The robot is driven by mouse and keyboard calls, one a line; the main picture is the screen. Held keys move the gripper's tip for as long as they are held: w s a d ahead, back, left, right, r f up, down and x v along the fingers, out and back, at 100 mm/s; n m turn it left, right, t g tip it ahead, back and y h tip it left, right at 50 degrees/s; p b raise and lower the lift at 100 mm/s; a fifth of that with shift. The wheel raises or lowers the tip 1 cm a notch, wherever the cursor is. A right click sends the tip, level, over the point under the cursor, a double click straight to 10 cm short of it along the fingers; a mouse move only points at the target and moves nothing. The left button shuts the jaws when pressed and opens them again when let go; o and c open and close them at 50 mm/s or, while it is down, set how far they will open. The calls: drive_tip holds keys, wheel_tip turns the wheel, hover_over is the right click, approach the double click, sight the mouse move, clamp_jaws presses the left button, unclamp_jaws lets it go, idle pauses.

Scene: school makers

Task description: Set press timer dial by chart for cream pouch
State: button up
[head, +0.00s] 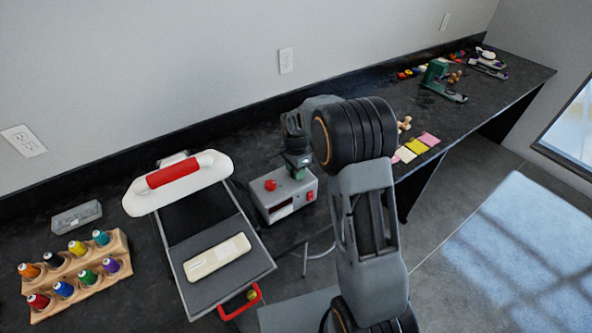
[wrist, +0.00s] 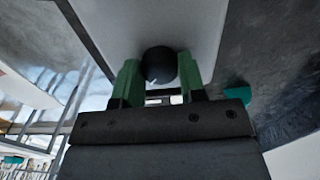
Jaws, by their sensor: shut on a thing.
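The heat press (head: 178,187) stands open, its upper plate with the red handle raised. The cream pouch (head: 217,257) lies flat on its grey lower plate. The grey timer box (head: 272,205) is just right of the press, with a red knob on top and a red switch at its front right. My gripper (head: 299,172) is over the box's back right part. In the wrist view my gripper's green fingers (wrist: 158,78) are shut on the black round dial (wrist: 160,63), one on each side. The dial's pointer and markings cannot be read. No chart is legible.
A wooden rack (head: 78,272) with several thread spools and a clear box (head: 76,217) stand left of the press. Coloured pouches (head: 416,146) lie right of my arm. A green machine (head: 442,82) stands farther along the dark bench. A red-handled drawer pull (head: 241,302) sticks out in front.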

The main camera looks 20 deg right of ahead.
drive_tip(key=m+b, duration=0.1)
drive_tip(key=m, duration=0.3)
drive_tip(key=shift+m, duration=0.3)
drive_tip(key=shift+m+b, duration=0.3)
drive_tip(key=shift+m, duration=2)
drive_tip(key=o, duration=0.9)
drive_tip(key=shift+r, duration=0.1)
wheel_tip(320, 180, up, 14)
drive_tip(key=shift+f, duration=0.2)
